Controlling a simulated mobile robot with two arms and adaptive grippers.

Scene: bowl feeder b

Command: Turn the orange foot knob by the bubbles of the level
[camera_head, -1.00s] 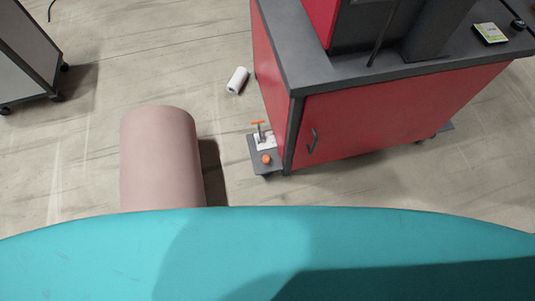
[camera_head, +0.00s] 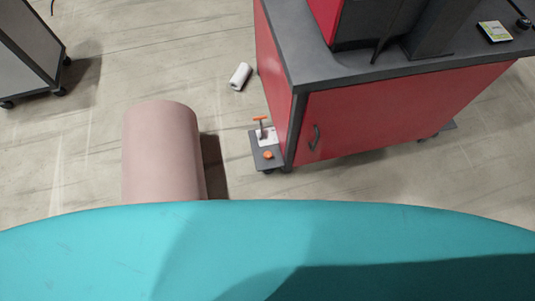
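The orange foot knob (camera_head: 268,155) is a small round knob on a grey foot plate (camera_head: 262,160) at the lower left corner of the red cabinet. An orange T-shaped handle (camera_head: 260,119) stands on a thin stem just behind it. A small white patch (camera_head: 268,137) lies on the plate between them; it is too small to tell whether it is the level, and no bubbles can be made out. Neither of my grippers shows in the head view.
The red cabinet (camera_head: 400,110) with a dark grey top stands at the right. A pink cylinder (camera_head: 160,150) stands left of the foot plate. A white roll (camera_head: 240,76) lies on the floor behind. A grey wheeled cabinet (camera_head: 25,55) is at far left. Floor between is clear.

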